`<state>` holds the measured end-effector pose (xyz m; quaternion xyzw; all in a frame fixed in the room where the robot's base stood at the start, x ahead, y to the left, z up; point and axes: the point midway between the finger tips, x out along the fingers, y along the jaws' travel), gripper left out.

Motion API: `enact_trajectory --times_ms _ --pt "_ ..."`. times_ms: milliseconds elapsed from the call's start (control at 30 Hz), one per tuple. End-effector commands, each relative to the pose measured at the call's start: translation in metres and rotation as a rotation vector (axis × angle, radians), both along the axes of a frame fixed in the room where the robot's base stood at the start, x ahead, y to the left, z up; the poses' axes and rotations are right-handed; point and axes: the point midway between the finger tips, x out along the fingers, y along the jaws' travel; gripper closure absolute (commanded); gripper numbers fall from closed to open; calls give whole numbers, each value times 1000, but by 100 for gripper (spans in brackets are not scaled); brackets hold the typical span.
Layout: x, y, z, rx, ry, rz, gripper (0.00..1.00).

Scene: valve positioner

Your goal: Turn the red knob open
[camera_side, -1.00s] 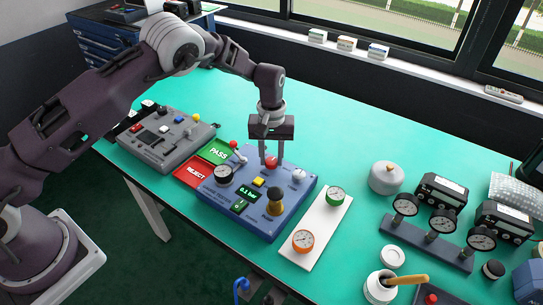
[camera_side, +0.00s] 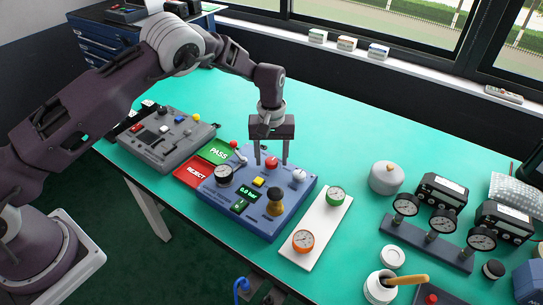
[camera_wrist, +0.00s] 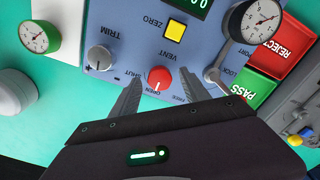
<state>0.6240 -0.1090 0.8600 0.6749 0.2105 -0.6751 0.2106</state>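The red knob (camera_side: 271,163) sits on the blue valve positioner panel (camera_side: 212,190), near its back edge. In the wrist view the red knob (camera_wrist: 160,80) has a pale pointer line, with partly hidden lettering around it, including SHUT. My gripper (camera_side: 271,164) points down over the knob. In the wrist view its two fingers stand apart on either side of the knob, with gaps visible, so my gripper (camera_wrist: 161,84) is open and not holding it. The panel display (camera_side: 248,193) appears to read 0.0 bar.
A white plate with gauges (camera_side: 318,231) lies to the right.

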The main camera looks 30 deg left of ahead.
Motion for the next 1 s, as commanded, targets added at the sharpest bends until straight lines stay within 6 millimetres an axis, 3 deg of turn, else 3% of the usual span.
enact_trajectory --times_ms 167,400,500,867,967,1000 --pt "1 0 8 -1 -3 -1 46" --pt "1 0 57 0 -4 -1 46" --pt "1 0 68 -1 -3 0 46" --pt "-1 1 78 -5 -6 -1 46" --pt "-10 9 124 -30 -43 -17 46" --pt "-20 13 152 -45 -67 -32 46"
